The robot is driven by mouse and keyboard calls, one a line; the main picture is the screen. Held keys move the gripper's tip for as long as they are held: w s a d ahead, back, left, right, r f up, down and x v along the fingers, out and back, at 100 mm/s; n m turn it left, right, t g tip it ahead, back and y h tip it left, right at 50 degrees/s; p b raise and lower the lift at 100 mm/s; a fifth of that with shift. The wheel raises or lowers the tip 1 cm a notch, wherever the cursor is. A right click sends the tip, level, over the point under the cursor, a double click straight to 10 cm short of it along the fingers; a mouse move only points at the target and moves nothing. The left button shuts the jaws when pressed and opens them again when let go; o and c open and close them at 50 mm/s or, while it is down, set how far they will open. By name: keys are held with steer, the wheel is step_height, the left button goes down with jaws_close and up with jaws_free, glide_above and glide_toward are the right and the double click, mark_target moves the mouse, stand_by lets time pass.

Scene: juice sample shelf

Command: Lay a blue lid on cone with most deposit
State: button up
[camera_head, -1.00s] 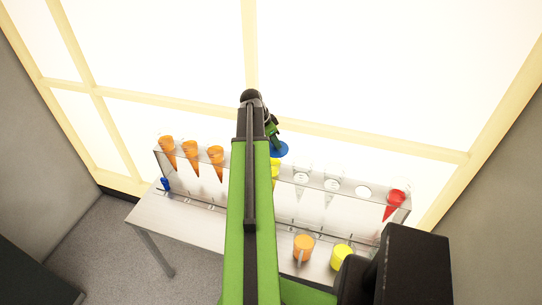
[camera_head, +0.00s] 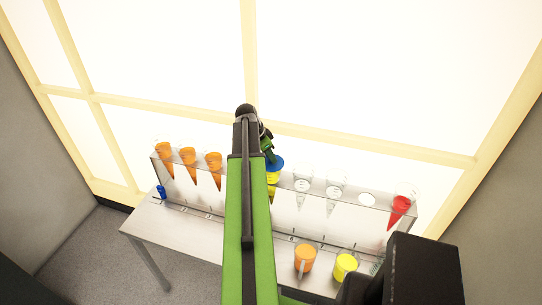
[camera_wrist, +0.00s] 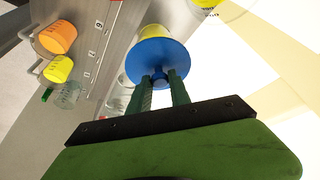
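A round blue lid (camera_head: 275,163) hangs from my gripper (camera_head: 268,148). In the wrist view, the fingers of my gripper (camera_wrist: 164,86) stand on both sides of the knob of the lid (camera_wrist: 150,62). The lid is over or at the top of a yellow cone (camera_head: 272,178); I cannot tell whether they touch. In the shelf are orange cones (camera_head: 166,155), (camera_head: 188,160) and (camera_head: 214,164) at left, clear-looking cones (camera_head: 302,186) and (camera_head: 334,194), and a red cone (camera_head: 399,208) at right. Deposit levels are too small to compare. My arm hides part of the row.
A small blue object (camera_head: 161,191) lies at left. A bright window is behind.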

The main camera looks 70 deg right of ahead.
steer(key=o, duration=0.4)
steer(key=shift+c, duration=0.2)
steer(key=shift+a+r+p, duration=0.1)
steer(key=shift+r+p, duration=0.45)
steer(key=p+v, duration=1)
steer(key=v, duration=0.1)
steer(key=shift+w, duration=0.1)
